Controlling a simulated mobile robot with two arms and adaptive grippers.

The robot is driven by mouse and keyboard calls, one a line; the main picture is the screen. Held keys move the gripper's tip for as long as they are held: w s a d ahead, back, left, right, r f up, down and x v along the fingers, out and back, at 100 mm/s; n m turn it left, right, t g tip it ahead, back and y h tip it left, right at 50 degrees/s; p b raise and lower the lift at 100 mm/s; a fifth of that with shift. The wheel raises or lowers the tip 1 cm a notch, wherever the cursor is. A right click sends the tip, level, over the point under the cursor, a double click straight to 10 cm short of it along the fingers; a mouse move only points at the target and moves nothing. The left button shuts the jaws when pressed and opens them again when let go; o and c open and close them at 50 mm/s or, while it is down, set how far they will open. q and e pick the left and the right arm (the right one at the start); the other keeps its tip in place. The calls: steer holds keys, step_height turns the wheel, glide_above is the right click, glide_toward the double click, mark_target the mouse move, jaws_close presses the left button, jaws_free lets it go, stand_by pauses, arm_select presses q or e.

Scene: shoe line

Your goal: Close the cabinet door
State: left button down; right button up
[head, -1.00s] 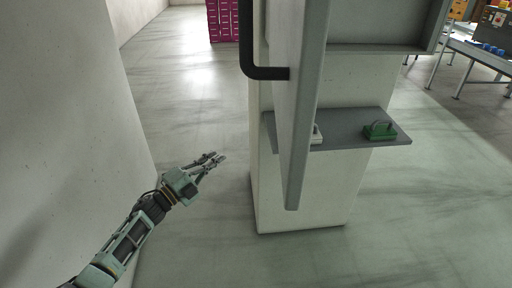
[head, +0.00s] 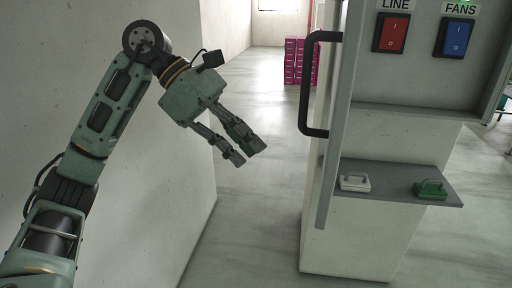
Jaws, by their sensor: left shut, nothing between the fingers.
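The cabinet door (head: 343,120) stands open and is seen nearly edge-on, with a black bar handle (head: 305,85) on its left face. The cabinet (head: 418,75) is right of the door, and its inside panel shows a red LINE switch (head: 391,33) and a blue FANS switch (head: 455,37). My left gripper (head: 247,156) is left of the door and handle, apart from both, with its fingers pointing down to the right. It is shut and empty. My right gripper is not in view.
A grey shelf (head: 385,179) below the cabinet holds a white padlock-like item (head: 355,183) and a green one (head: 430,190). A pale wall (head: 60,60) stands close on the left. Magenta crates (head: 298,60) stand far back. Floor between wall and cabinet is clear.

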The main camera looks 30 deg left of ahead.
arm_select(q)
steer(key=w+d+f+p, duration=0.1)
steer(key=d+f+p, duration=0.3)
steer(key=d, duration=0.5)
steer(key=shift+w+d+f, duration=0.15)
steer(key=shift+d+f, duration=0.1)
steer(key=shift+f, duration=0.3)
steer(key=shift+d, duration=0.1)
